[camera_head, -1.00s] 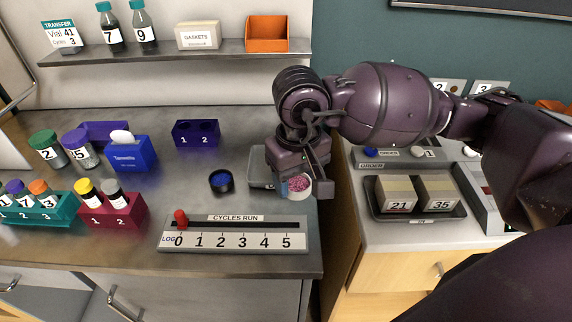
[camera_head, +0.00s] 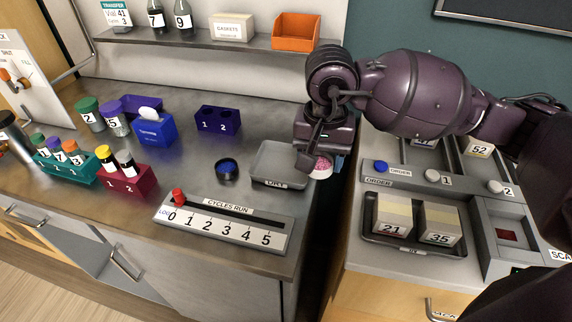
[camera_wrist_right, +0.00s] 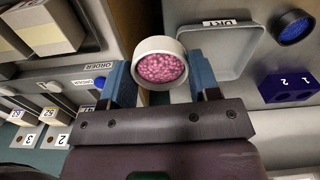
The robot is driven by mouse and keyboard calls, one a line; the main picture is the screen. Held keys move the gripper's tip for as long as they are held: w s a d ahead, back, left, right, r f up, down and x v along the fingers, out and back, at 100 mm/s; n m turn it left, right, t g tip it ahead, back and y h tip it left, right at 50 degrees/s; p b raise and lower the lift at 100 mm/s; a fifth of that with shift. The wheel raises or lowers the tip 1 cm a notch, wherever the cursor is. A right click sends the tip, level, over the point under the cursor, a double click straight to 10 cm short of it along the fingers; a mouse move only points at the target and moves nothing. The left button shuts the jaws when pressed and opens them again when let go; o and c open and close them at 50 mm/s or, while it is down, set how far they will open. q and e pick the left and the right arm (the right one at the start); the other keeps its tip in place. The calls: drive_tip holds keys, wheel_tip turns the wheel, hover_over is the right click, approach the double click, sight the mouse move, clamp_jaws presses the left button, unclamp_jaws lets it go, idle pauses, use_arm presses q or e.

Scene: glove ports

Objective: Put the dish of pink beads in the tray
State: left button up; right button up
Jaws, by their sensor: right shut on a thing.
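The white round dish of pink beads (camera_head: 321,168) is held in my right gripper (camera_head: 322,156). In the right wrist view the dish (camera_wrist_right: 160,64) sits between the two blue fingers of the gripper (camera_wrist_right: 162,82), beads facing the camera. The grey shallow tray labelled DRY (camera_head: 283,158) lies on the steel counter, just left of the dish. It looks empty, and its right corner is partly hidden by my gripper. In the right wrist view the tray (camera_wrist_right: 222,50) is beside the dish. My left gripper is not in view.
The CYCLES RUN slider board (camera_head: 222,222) lies in front. A dark tray (camera_head: 372,238) with boxes 21 and 35 is on the right cabinet. The shelf (camera_head: 200,42) runs behind.

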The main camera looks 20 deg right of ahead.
drive_tip(key=w+a+r+m+p, duration=0.15)
drive_tip(key=w+r+m, duration=0.35)
drive_tip(key=m, duration=0.6)
wheel_tip(320, 180, up, 6)
drive_tip(key=f+m+p, duration=0.1)
drive_tip(key=m+p, duration=0.3)
drive_tip(key=m, duration=1.3)
hover_over(283, 167)
wheel_tip(283, 167, down, 14)
drive_tip(key=shift+r, duration=0.1)
drive_tip(key=shift+f, duration=2.6)
drive_tip(key=shift+f, duration=0.1)
drive_tip(key=o, duration=0.9)
